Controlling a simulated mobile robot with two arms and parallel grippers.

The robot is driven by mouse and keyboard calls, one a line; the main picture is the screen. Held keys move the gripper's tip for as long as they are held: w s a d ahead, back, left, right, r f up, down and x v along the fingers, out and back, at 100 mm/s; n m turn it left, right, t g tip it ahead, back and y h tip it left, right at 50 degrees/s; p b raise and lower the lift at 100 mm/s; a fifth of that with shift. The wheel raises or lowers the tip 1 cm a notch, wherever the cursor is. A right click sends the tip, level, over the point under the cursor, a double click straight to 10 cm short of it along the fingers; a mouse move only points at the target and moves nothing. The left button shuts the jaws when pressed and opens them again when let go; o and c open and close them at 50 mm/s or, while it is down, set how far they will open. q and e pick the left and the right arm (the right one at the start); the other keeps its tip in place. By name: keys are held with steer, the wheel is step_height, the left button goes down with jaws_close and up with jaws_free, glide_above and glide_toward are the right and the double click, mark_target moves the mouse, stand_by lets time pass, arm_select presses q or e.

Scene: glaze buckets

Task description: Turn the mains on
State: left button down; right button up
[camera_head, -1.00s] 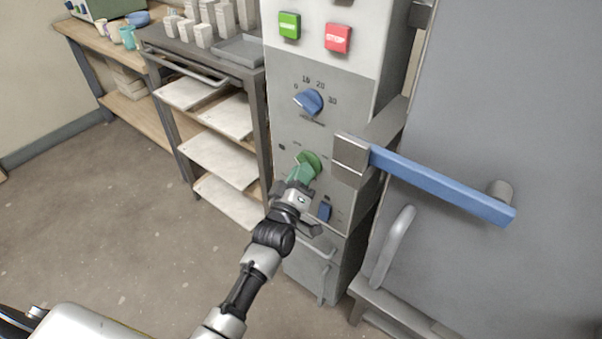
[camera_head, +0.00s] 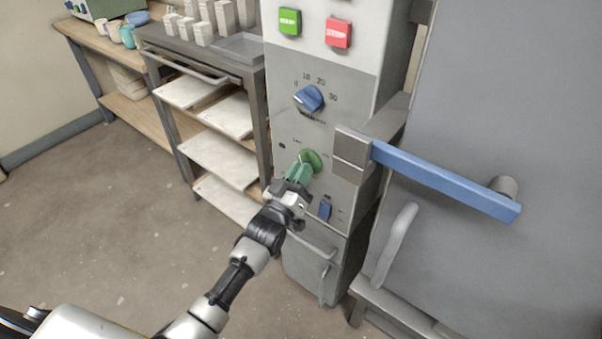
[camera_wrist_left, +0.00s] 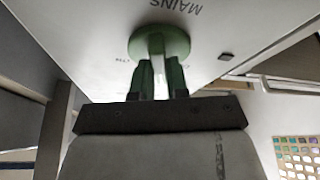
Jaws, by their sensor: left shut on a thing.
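The green round mains knob (camera_head: 311,158) sits on the grey front of the control cabinet (camera_head: 285,95), below a blue dial. My left gripper (camera_head: 299,172) reaches it from the lower left. In the left wrist view the green knob (camera_wrist_left: 158,42) has a raised bar, and the green fingertips of my left gripper (camera_wrist_left: 160,75) are closed on that bar. The upside-down word "MAINS" is printed beside the knob there, with smaller lettering to its left and right. My right gripper is not in view.
A blue dial (camera_head: 309,98), a green button (camera_head: 290,21) and a red button (camera_head: 338,33) are above the knob. A blue switch (camera_head: 325,210) is below it. A blue door handle (camera_head: 445,181) juts out to the right. A shelf rack (camera_head: 205,65) stands to the left.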

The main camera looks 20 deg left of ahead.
arm_select(q)
steer(key=shift+w+a+m+g+h+p, duration=0.15)
steer(key=shift+m+g+h, duration=0.9)
steer(key=shift+m, duration=2.1)
steer(key=shift+s+a+m+g+h+p, duration=0.1)
steer(key=shift+m+g+h, duration=0.45)
steer(key=shift+m+h, duration=1.8)
steer(key=shift+w+a+m+g+h+p, duration=0.15)
steer(key=shift+m+g+h, duration=0.5)
steer(key=shift+m, duration=3.25)
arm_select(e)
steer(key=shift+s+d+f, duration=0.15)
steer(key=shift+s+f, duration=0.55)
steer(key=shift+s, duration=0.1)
arm_select(q)
steer(key=shift+s+d, duration=0.1)
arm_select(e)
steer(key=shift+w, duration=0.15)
arm_select(q)
steer(key=c, duration=1.1)
jaws_free()
steer(key=shift+g, duration=0.25)
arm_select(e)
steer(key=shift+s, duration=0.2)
